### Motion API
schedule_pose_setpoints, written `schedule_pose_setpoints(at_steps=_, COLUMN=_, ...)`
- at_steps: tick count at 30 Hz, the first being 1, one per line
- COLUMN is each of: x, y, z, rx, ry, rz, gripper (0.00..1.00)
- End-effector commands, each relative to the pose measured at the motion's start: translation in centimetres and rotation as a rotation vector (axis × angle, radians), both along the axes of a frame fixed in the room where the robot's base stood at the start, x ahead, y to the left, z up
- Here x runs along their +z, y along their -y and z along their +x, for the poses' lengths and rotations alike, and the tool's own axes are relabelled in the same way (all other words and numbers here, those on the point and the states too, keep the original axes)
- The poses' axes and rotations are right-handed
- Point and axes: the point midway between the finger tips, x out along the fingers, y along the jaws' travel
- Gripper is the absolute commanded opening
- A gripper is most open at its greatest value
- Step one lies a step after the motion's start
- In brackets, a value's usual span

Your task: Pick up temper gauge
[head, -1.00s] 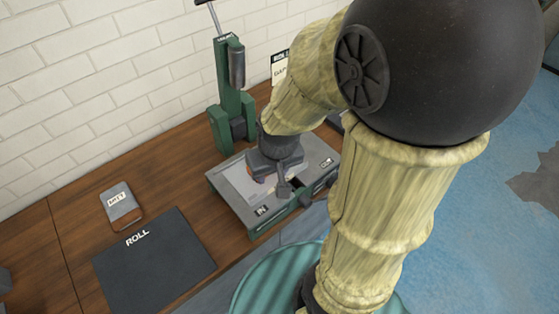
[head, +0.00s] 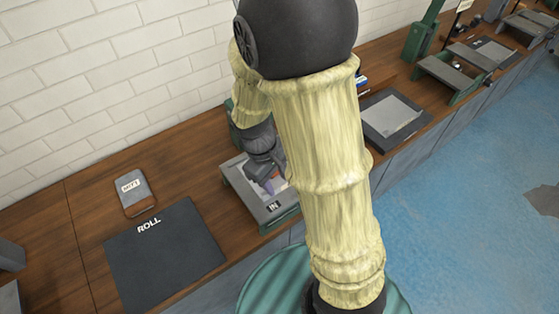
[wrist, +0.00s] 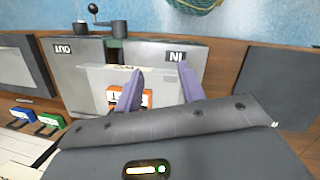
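My gripper (wrist: 160,74) has two purple fingers standing apart in the wrist view. They are over a grey tray (wrist: 192,68) marked IN. A small piece with an orange and white face (wrist: 128,98) shows beside and partly behind the left finger. I cannot tell whether it touches the finger or is the temper gauge. In the head view my gripper (head: 268,184) hangs low over the tray (head: 240,190), with its far side hidden by my arm. Nothing is visibly clamped.
Blue (wrist: 22,114) and green (wrist: 48,120) marked pieces lie at the wrist view's left. A dark ROLL mat (head: 165,260) and a MITT block (head: 133,193) lie on the wooden bench. A green press (head: 418,38) and more trays stand farther right.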

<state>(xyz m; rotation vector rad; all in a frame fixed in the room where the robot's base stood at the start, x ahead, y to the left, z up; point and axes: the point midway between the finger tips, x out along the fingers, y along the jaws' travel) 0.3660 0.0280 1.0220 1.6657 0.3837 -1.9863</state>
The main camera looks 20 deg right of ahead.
Motion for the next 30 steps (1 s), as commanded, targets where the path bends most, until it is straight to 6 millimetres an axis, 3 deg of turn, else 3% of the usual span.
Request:
schedule_pose_setpoints(at_steps=6, x=-3.7, y=-1.3, z=1.5, rx=0.372, ry=-0.243, rz=-0.241, gripper=0.39)
schedule_pose_setpoints(at_steps=12, x=-5.5, y=-2.7, z=3.5, rx=0.672, ry=-0.436, rz=-0.512, gripper=0.39)
schedule_pose_setpoints(at_steps=17, x=-5.9, y=-4.8, z=5.4, rx=0.864, ry=-0.559, rz=-0.746, gripper=0.39)
schedule_pose_setpoints(at_steps=24, x=-5.4, y=-10.0, z=7.8, rx=1.08, ry=-0.704, rz=-1.15, gripper=0.39)
schedule_pose_setpoints(at_steps=30, x=-4.9, y=-12.3, z=8.3, rx=1.127, ry=-0.742, rz=-1.294, gripper=0.39)
